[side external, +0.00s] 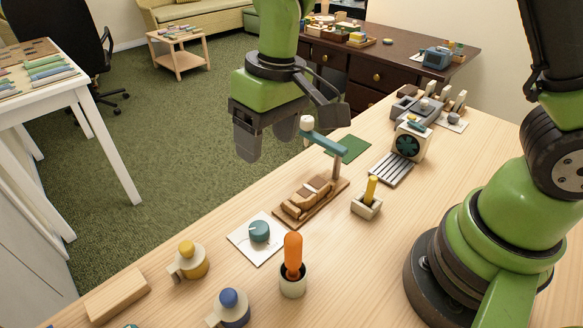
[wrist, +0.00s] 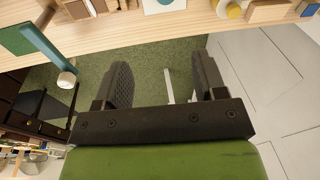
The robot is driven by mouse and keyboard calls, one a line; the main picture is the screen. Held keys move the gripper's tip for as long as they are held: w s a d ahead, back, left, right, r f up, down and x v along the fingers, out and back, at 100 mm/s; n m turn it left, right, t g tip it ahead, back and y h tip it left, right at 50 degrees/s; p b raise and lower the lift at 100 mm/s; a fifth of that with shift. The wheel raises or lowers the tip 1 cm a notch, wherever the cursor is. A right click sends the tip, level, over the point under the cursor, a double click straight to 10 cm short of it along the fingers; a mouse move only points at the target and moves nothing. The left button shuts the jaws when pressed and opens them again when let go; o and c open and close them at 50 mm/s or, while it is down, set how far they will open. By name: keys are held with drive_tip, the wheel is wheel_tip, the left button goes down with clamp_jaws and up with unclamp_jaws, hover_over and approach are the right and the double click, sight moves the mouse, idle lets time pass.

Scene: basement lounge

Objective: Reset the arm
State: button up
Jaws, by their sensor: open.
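My gripper (side external: 263,140) hangs in the air at the upper middle of the side view, near the table's far edge, with its fingers pointing down. In the wrist view my gripper (wrist: 160,85) shows two dark ridged fingers set wide apart. Only green carpet and a pale strip show between them. It is open and empty. The white-tipped teal bar (side external: 323,138) on a post is just right of the fingers in the side view. It also shows at the left of the wrist view (wrist: 52,58). I cannot tell how far it is from the gripper.
The wooden table (side external: 330,285) carries a wooden car model (side external: 307,198), a teal knob (side external: 259,231), an orange-handled tool (side external: 293,254), a yellow lever (side external: 371,188), a fan unit (side external: 408,145) and yellow (side external: 189,262) and blue (side external: 230,308) valves. Bare wood lies at the front right.

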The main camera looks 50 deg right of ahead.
drive_tip(key=s+d+r+m+t, duration=0.2)
drive_tip(key=s+d+r+t, duration=0.1)
drive_tip(key=s+r, duration=0.3)
drive_tip(key=s+d+r+m+t, duration=0.3)
drive_tip(key=s+d+r, duration=0.3)
drive_tip(key=s, duration=0.3)
drive_tip(key=shift+s+r+y, duration=0.25)
drive_tip(key=shift+r+y, duration=0.15)
drive_tip(key=shift+r, duration=0.3)
